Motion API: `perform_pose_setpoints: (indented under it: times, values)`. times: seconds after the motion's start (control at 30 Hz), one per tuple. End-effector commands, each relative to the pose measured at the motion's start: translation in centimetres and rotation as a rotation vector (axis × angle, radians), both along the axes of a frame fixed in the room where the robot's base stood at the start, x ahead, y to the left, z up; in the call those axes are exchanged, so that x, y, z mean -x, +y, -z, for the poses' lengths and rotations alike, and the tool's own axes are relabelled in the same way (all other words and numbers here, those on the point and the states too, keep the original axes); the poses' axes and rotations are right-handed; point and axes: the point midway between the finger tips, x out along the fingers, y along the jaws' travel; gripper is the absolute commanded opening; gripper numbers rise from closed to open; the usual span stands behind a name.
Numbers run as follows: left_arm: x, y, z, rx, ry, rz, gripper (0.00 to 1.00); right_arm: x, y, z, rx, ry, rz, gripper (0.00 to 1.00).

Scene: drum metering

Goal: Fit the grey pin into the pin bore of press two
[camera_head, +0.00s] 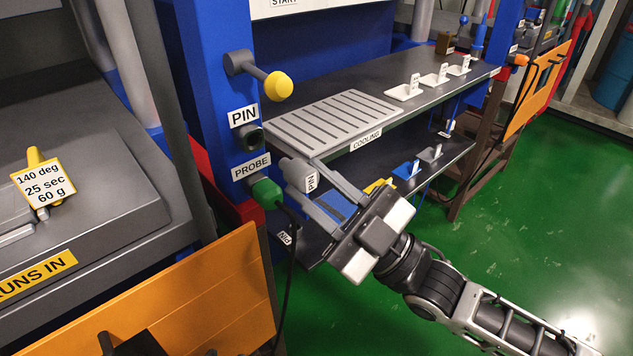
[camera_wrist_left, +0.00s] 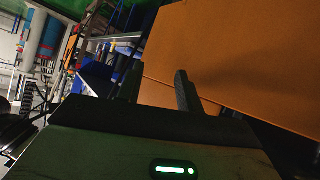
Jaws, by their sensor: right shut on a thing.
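The grey pin (camera_head: 297,173) is held between the fingertips of my right gripper (camera_head: 303,180), with a PIN tag hanging at it. The pin is to the right of the blue post, a little lower than the pin bore (camera_head: 249,138), and looks apart from it. The bore is a dark round collar under the PIN label (camera_head: 243,116) on the post. Whether this is press two cannot be read. My left gripper (camera_wrist_left: 157,78) is open and empty in the left wrist view, before an orange panel (camera_wrist_left: 230,60).
Below the bore, a green probe plug (camera_head: 266,192) with a hanging black cable sits under the PROBE label (camera_head: 251,166). A yellow-knobbed lever (camera_head: 278,86) sticks out above. The slotted cooling rack (camera_head: 333,122) lies right on the shelf. An orange guard (camera_head: 205,300) stands below left.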

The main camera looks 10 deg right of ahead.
Motion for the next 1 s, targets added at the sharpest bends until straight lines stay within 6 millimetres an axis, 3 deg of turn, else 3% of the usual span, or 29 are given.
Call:
perform_pose_setpoints:
  times: [0.5, 1.0]
  values:
    - [0.0, -0.1, 0.3, 0.0, 0.003, 0.002, 0.36, 0.2, -0.3, 0.2, -0.036, -0.001, -0.001, 0.0]
    - [0.0, -0.4, 2.3, 0.004, 0.04, 0.014, 0.36, -3.4, 2.3, 0.2, -0.035, -0.002, -0.002, 0.0]
